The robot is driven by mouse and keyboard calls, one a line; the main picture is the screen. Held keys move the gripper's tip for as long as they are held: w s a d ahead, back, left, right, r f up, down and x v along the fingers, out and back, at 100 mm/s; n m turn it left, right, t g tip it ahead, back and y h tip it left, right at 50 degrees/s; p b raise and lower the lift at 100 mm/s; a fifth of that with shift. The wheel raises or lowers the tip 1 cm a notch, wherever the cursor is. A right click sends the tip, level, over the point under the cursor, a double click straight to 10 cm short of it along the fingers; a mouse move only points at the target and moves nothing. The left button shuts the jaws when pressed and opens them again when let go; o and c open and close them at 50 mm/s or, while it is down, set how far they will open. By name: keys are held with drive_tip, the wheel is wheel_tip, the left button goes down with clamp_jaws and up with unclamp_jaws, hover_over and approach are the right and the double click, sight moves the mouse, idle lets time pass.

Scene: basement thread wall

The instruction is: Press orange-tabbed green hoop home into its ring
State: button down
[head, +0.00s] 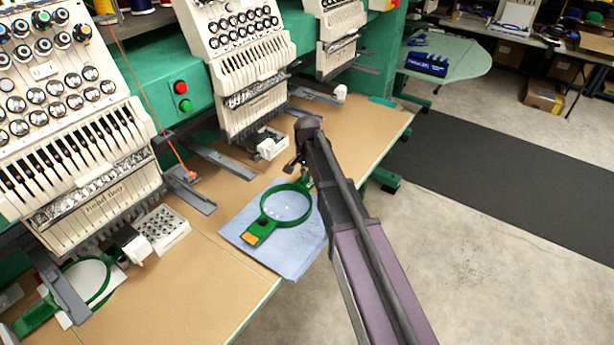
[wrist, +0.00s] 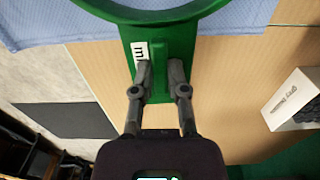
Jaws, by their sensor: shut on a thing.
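The green hoop (head: 265,218) shows in the head view with an orange tab (head: 250,239) at its near left end. My gripper (head: 304,174) is at the hoop's far end, opposite the orange tab. In the wrist view my gripper (wrist: 160,74) is shut on the hoop's green handle (wrist: 159,45), beside a white label with a dark letter. The hoop's far rim is partly hidden by my arm. I cannot tell a separate ring beneath, or how deep the hoop sits.
A second green hoop (head: 35,318) is under the left embroidery head (head: 75,115). A small white box (head: 162,228) stands on the tan table (head: 190,275). More embroidery heads line the back left. Open concrete floor (head: 490,230) and a dark mat (head: 500,170) lie at right.

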drive_tip(key=shift+f+b, duration=1.15)
idle(1.9)
idle(0.4)
drive_tip(key=c, duration=0.6)
unclamp_jaws()
drive_tip(key=shift+r, duration=0.15)
